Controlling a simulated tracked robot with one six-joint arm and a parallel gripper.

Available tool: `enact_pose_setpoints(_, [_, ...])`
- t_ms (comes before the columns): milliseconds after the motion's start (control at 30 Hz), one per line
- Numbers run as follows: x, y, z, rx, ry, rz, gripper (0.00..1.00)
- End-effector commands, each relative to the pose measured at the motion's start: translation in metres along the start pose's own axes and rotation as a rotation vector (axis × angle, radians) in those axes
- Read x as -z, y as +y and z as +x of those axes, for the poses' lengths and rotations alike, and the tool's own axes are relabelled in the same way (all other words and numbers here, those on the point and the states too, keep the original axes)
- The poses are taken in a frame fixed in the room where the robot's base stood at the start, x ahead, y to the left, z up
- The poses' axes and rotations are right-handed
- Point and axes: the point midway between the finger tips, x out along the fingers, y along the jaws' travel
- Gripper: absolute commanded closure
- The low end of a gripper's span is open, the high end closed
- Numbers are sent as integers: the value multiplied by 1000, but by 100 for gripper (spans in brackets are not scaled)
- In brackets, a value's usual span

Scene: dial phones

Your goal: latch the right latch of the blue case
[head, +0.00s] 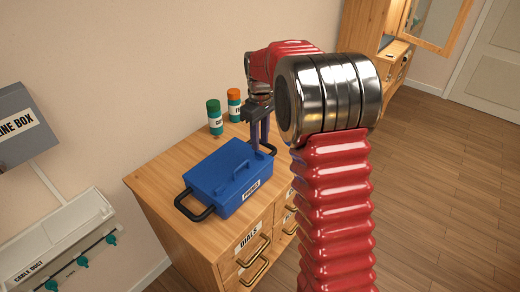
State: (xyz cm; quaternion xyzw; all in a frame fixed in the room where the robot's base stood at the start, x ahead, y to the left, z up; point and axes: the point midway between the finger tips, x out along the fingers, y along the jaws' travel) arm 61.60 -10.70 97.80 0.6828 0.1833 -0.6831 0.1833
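The blue case (228,180) sits shut-looking on top of the wooden cabinet, with a blue handle on its lid and a label on its front. A black loop (193,206) sticks out at its left end. Another black loop (270,148) shows in part at its right end, by my gripper. My gripper (261,145) points down at the back right of the case, its two dark fingers close to the right end. A narrow gap seems to show between the fingers. Whether they touch or hold anything is too small to tell. I cannot make out the right latch or its position.
A green-capped jar (214,118) and an orange-capped jar (234,104) stand behind the case near the wall. The cabinet top (158,180) is bare at the left. A grey box (20,125) and a cable duct (65,240) are at the left wall. My red arm hides the right side.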

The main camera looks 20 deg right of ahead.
Motion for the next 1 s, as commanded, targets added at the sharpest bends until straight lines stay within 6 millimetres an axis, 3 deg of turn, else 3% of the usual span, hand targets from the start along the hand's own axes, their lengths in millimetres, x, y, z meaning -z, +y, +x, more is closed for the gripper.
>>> enact_pose_setpoints(300, [0,0,41,1,-1,0,72])
enact_pose_setpoints(700, [0,0,47,0,0,0,73])
enact_pose_setpoints(1000, [0,0,46,0,0,0,94])
